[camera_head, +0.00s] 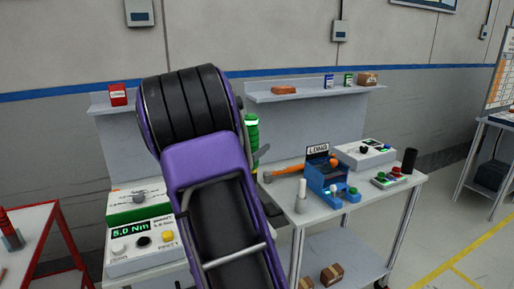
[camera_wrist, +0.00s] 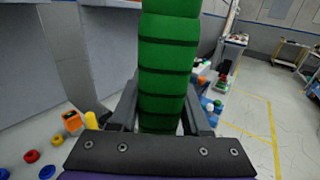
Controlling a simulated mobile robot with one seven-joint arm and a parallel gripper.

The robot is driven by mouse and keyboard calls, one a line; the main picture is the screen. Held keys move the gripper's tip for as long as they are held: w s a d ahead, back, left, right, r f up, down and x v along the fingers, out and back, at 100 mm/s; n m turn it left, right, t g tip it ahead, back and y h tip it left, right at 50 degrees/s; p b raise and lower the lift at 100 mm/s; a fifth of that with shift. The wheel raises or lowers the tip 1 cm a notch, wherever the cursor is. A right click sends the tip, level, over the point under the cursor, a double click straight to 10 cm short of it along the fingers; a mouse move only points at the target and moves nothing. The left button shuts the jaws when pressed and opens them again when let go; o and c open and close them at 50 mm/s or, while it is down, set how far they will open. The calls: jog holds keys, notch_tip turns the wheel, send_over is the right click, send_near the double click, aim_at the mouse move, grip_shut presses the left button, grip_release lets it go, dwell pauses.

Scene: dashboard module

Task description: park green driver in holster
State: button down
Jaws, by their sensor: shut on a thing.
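The green driver (camera_wrist: 168,62), with dark bands around its handle, stands upright between the fingers of my gripper (camera_wrist: 160,95) in the wrist view. The fingers are shut on it, one on each side. In the head view the green driver (camera_head: 252,128) shows at the right edge of my purple arm, above the benches, with part of my gripper (camera_head: 257,152) beside it. Its lower end is hidden. I cannot surely pick out its holster; a black upright cylinder (camera_head: 410,161) stands at the right bench's far right end, and a red-handled tool (camera_head: 7,224) stands in a grey holder at far left.
The right bench (camera_head: 290,205) carries a blue fixture (camera_head: 325,178), a white bottle (camera_head: 301,190), an orange-handled tool (camera_head: 290,172) and a control box (camera_head: 365,154). A torque unit (camera_head: 140,245) reading 5.0 Nm sits on the left bench. My arm hides the middle. Floor at right is clear.

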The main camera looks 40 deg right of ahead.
notch_tip(320, 180, down, 8)
jog(key=b, duration=0.6)
jog(key=shift+f+b, duration=0.25)
jog(key=shift+b, duration=0.05)
jog(key=shift+f+b, duration=0.5)
jog(key=shift+f, duration=0.05)
dwell(1.3)
jog(key=shift+c, duration=1.7)
grip_release()
jog(key=shift+o, duration=0.3)
jog(key=shift+f, duration=0.15)
jog(key=shift+a, duration=0.1)
